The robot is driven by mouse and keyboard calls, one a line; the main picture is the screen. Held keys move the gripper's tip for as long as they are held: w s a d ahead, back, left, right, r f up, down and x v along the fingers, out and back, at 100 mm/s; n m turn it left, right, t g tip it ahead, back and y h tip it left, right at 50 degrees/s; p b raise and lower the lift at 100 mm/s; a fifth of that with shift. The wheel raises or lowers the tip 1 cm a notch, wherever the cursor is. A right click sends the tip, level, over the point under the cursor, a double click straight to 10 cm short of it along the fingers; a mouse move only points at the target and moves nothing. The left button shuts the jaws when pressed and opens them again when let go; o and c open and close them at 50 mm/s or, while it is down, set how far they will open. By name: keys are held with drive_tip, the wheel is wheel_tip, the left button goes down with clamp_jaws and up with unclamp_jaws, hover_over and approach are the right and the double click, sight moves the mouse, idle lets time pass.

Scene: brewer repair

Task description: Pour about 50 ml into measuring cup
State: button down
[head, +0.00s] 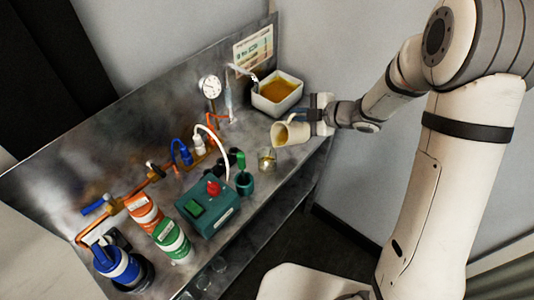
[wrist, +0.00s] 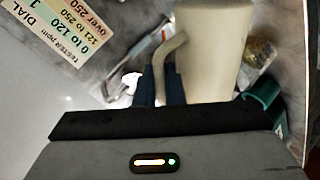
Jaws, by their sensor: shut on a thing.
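A cream jug (head: 295,134) is held tilted, its open mouth facing left and down, with brownish-yellow colour inside. My gripper (head: 312,117) is shut on its handle; in the wrist view the fingers (wrist: 163,88) close around the handle beside the pale jug body (wrist: 212,55). A small clear glass cup (head: 267,161), which looks like the measuring cup, stands on the steel bench just below and left of the jug's mouth. It has a yellowish tint; its level cannot be read. Part of it seems to show behind the jug in the wrist view (wrist: 262,50). No stream is clearly visible.
A white basin (head: 277,107) of amber liquid stands behind the jug. A teal box (head: 208,207) with red and green buttons, a dark green cup (head: 244,184), a gauge (head: 210,87) and pipes stand left. The bench's front edge runs close by the glass.

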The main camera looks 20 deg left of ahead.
sight(305, 123)
drive_tip(key=shift+s+a+r+n+h+b, duration=0.2)
drive_tip(key=shift+s+r+n+h+b, duration=0.1)
drive_tip(key=shift+r+b, duration=0.1)
idle(1.1)
drive_tip(key=shift+w+d+f+p, duration=0.1)
drive_tip(key=shift+w+d+p, duration=0.05)
drive_tip(key=shift+p, duration=0.3)
drive_tip(key=w+f+m+p, duration=0.1)
drive_tip(key=d+f+m+g+y, duration=0.1)
drive_tip(key=f, duration=0.1)
drive_tip(key=shift+w+d+y+p, duration=0.1)
drive_tip(key=shift+w+y+p, duration=0.2)
drive_tip(key=shift+w+p, duration=0.1)
drive_tip(key=shift+f+m+y, duration=0.25)
drive_tip(key=shift+m+y, duration=0.05)
drive_tip(key=shift+w+d+f+m+g+y, duration=0.3)
drive_tip(key=shift+w+f+m+g, duration=0.15)
drive_tip(key=shift+f, duration=0.3)
idle(0.5)
